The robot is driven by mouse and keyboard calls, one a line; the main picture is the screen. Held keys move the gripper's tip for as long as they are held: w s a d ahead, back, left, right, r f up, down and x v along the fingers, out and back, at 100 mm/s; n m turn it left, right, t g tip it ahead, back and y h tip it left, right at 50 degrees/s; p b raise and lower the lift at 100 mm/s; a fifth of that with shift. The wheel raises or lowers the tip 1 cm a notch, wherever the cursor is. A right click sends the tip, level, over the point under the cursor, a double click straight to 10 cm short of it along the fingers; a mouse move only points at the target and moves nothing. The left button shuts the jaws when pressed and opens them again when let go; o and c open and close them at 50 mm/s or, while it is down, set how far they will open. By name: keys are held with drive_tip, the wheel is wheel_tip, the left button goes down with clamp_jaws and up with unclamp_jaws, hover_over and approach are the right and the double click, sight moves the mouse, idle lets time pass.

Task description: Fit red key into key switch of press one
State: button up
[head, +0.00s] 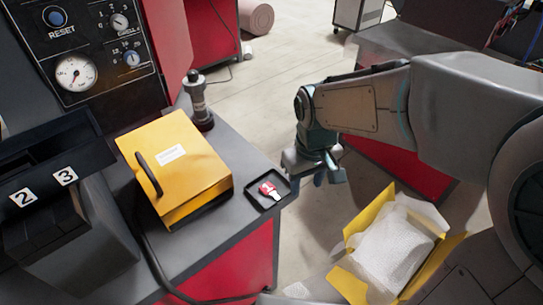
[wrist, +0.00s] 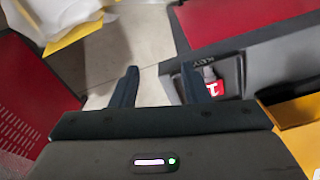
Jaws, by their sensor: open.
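The red key (head: 268,189), marked with a white 1, lies in a small black tray (head: 280,201) at the right corner of the grey bench in the head view. In the wrist view the red key (wrist: 211,84) shows just beyond the right finger, which partly covers its tray (wrist: 237,66). My gripper (head: 330,178) is to the right of the tray, off the bench edge, apart from the key. In the wrist view its two fingers (wrist: 159,87) stand apart with nothing between them. I cannot make out the key switch of press one in either view.
A yellow box (head: 180,160) with a black handle stands left of the tray. A dark cylindrical device (head: 197,100) stands behind it. A control panel (head: 95,40) is at upper left. An open carton (head: 395,245) with white wrap lies at lower right. Floor shows between bench and carton.

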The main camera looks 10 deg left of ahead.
drive_tip(key=a+r+n+p, duration=0.3)
drive_tip(key=a+r+p, duration=0.6)
drive_tip(key=r+p, duration=0.2)
hover_over(267, 187)
wheel_tip(267, 187, down, 7)
drive_tip(key=shift+s+a+f, duration=0.15)
drive_tip(key=shift+f, duration=3.05)
drive_tip(key=shift+f, duration=0.1)
drive_tip(key=c, duration=0.7)
